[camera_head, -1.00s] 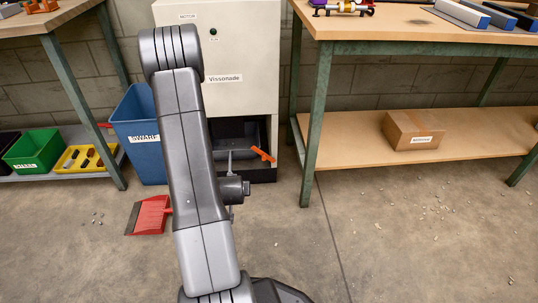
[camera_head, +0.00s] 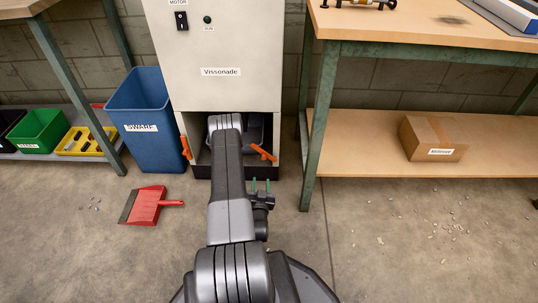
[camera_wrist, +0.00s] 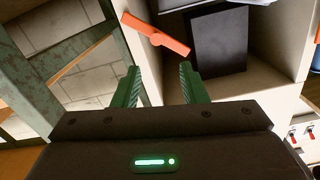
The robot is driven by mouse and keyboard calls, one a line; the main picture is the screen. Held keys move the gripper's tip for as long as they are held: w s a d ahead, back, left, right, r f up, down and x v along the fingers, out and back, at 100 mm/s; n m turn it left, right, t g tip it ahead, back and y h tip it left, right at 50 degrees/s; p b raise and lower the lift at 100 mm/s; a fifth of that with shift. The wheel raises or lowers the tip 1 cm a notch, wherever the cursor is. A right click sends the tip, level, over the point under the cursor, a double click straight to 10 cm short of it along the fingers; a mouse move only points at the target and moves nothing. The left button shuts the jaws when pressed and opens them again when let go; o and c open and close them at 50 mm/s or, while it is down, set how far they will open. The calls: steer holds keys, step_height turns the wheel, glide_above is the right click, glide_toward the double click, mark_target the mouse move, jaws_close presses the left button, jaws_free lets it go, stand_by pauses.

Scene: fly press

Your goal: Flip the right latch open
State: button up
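The right latch (camera_head: 263,153) is an orange lever at the right edge of the open lower bay of the grey-white cabinet (camera_head: 222,48). It lies tilted, lower at its right end. In the wrist view the orange latch (camera_wrist: 157,36) shows beyond the fingertips, apart from them. In the wrist view my gripper (camera_wrist: 158,78) is open with nothing between the fingers. A second orange latch (camera_head: 186,147) stands more upright at the bay's left edge.
A dark bin or drawer (camera_wrist: 219,40) sits inside the bay. A blue swarf bin (camera_head: 147,122) stands left of the cabinet. A red dustpan (camera_head: 146,205) lies on the floor. A workbench (camera_head: 420,42) with a green leg (camera_head: 317,130) stands close on the right.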

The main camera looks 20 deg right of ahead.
steer(key=b+x, duration=0.1)
steer(key=x, duration=0.3)
steer(key=b+x, duration=0.2)
steer(key=x, duration=0.3)
steer(key=b+x, duration=0.1)
steer(key=x, duration=0.3)
steer(key=shift+w+d+f, duration=0.1)
steer(key=shift+w+d, duration=0.05)
steer(key=shift+d, duration=0.25)
jaws_close()
